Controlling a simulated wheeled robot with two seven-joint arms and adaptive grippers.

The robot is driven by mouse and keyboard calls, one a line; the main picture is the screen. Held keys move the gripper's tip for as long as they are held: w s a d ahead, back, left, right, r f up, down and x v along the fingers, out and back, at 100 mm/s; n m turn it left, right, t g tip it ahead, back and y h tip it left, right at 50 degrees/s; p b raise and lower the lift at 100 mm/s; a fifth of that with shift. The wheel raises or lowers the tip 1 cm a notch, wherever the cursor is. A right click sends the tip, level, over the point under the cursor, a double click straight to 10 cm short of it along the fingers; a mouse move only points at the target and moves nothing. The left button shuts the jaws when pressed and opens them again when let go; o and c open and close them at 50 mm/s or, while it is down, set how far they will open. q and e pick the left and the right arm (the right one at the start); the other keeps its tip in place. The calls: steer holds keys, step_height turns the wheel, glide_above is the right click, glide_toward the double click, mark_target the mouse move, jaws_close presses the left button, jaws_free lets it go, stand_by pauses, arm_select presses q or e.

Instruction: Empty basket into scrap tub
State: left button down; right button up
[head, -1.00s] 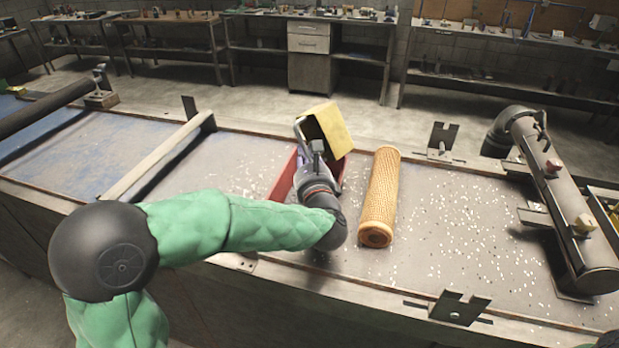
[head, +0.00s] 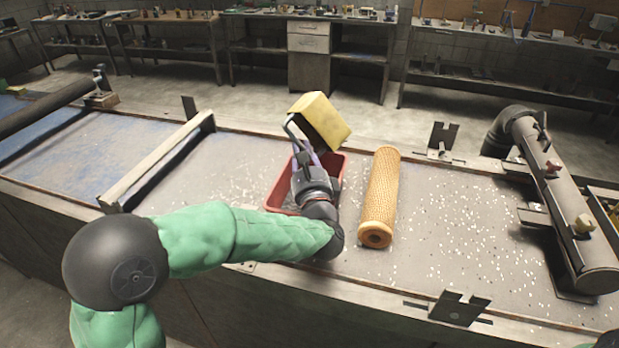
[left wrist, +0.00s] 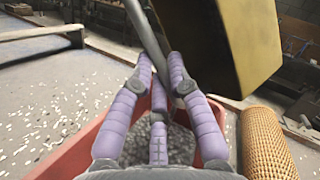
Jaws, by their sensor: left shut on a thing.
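The basket (head: 325,122) is a yellow box, held tilted in the air by a grey bar-like handle (left wrist: 146,30). My left gripper (head: 305,160) is shut on this handle; its purple fingers (left wrist: 160,75) close around the bar in the left wrist view. The basket's yellow side also shows at the upper right of the left wrist view (left wrist: 238,40). The red scrap tub (head: 277,194) stands on the bench below the gripper, with grey bits inside (left wrist: 182,145). My forearm hides part of the tub. The basket's inside is hidden. My right gripper is not seen.
An orange mesh tube (head: 381,195) lies on the bench just right of the tub. White bits are scattered over the bench top (head: 450,220). Notched dark brackets (head: 460,307) stand at the bench edges, and a dark pipe fixture (head: 560,195) is at the right.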

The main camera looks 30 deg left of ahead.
arm_select(q)
steer(key=shift+s+a+r+n+y, duration=0.15)
steer(key=shift+r+n+y, duration=0.25)
steer(key=shift+n, duration=0.2)
steer(key=shift+s+d+r+n+y, duration=0.15)
steer(key=shift+r+n+y, duration=0.2)
steer(key=shift+n, duration=0.25)
steer(key=shift+w+f+m+h, duration=0.2)
steer(key=shift+f+m+h, duration=0.2)
steer(key=shift+m, duration=0.2)
steer(key=shift+w+f+m+h, duration=0.1)
steer(key=shift+f+m+h, duration=0.3)
steer(key=shift+m, duration=0.2)
